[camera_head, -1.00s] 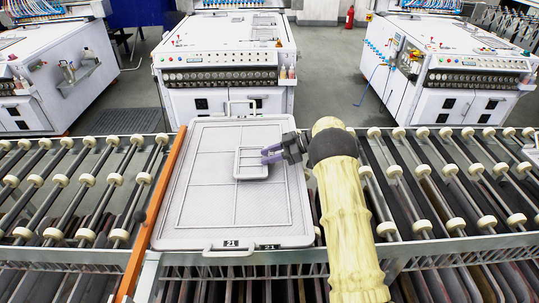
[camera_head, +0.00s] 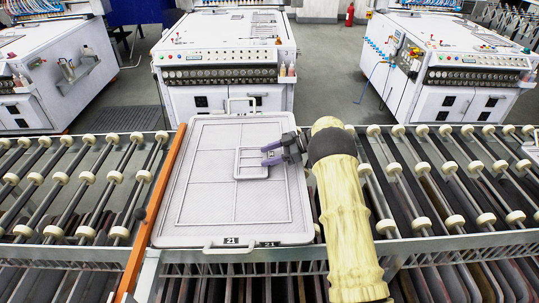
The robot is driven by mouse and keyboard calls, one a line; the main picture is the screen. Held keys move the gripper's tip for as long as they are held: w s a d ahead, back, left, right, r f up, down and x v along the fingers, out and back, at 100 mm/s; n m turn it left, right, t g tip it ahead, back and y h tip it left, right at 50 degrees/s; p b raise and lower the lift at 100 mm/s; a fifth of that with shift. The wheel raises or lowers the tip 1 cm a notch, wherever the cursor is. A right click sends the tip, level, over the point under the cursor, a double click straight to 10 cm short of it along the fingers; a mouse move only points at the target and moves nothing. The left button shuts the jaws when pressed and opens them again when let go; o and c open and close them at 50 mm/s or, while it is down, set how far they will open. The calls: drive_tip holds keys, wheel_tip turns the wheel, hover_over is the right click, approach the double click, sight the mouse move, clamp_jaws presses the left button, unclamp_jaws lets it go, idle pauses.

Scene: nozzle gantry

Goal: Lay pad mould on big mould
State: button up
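The big mould (camera_head: 198,220) is a large pale grey plate with raised lines, a handle at its near and far edges and labels reading 21. It lies on the roller conveyor. The pad mould (camera_head: 238,164) is a small pale framed plate with divided fields. It lies over the upper right-middle of the big mould and looks flat on it. My gripper (camera_head: 265,156), with purple fingers, is at the pad mould's right side, its fingertips at or over the right edge. The fingers are spread apart. Whether they touch the pad mould is hard to tell.
Conveyor rollers with cream wheels (camera_head: 90,177) run left and right of the big mould. An orange bar (camera_head: 155,210) lies along its left edge. White machines (camera_head: 225,65) stand behind. My arm reaches in from the lower right.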

drive_tip(key=shift+a+r, duration=0.1)
drive_tip(key=shift+r, duration=0.2)
drive_tip(key=b+v, duration=0.2)
drive_tip(key=v, duration=1)
drive_tip(key=shift+w+r, duration=0.15)
drive_tip(key=shift+r, duration=0.05)
drive_tip(key=shift+a+r, duration=0.1)
drive_tip(key=shift+a, duration=0.05)
drive_tip(key=shift+d, duration=0.3)
